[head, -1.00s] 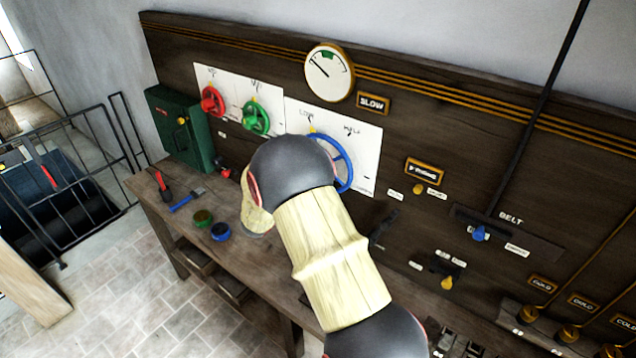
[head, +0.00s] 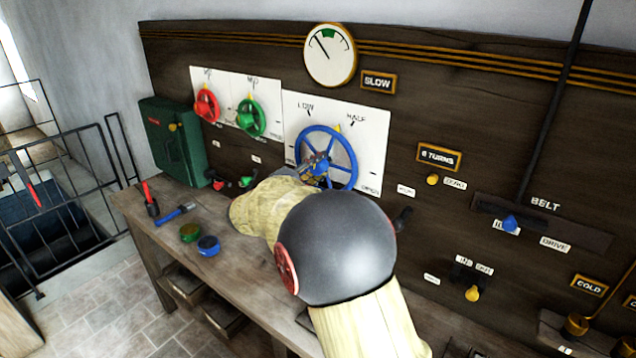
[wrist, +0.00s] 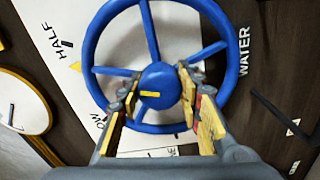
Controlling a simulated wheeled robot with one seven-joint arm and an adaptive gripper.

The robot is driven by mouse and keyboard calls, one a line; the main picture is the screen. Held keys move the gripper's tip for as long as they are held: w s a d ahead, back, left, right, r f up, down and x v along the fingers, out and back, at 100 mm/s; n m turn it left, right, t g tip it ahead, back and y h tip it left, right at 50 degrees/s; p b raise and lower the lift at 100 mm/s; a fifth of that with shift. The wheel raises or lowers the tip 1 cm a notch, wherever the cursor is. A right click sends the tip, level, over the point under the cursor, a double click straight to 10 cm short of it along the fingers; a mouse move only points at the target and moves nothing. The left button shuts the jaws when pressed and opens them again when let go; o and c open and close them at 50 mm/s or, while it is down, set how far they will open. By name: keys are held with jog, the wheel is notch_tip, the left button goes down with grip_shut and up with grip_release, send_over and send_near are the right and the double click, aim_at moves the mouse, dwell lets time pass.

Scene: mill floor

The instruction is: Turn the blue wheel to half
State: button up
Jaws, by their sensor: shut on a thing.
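The blue wheel (head: 352,152) is on a white plate (head: 372,150) marked LOW, HALF and OPEN. Its yellow pointer (head: 337,128) stands between the LOW and HALF marks, nearer HALF. My gripper (head: 316,166) is at the middle of the wheel, partly hidden by my arm in the head view. In the wrist view the wheel (wrist: 228,98) fills the upper middle, and my gripper's fingers (wrist: 157,80) are shut on its hub, one on each side. The HALF mark (wrist: 62,45) shows at the upper left there.
A red wheel (head: 207,105) and a green wheel (head: 250,118) are to the left on the panel. A round gauge (head: 340,60) sits above a SLOW sign (head: 377,81).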

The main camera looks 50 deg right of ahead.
jog(key=shift+f+m+b, duration=0.15)
jog(key=shift+m+b, duration=0.75)
jog(key=shift+b, duration=0.85)
jog(key=o, duration=1.2)
jog(key=shift+c, duration=0.2)
jog(key=shift+a, duration=0.1)
jog(key=s+a, duration=0.1)
jog(key=a, duration=1)
jog(key=shift+a, duration=0.4)
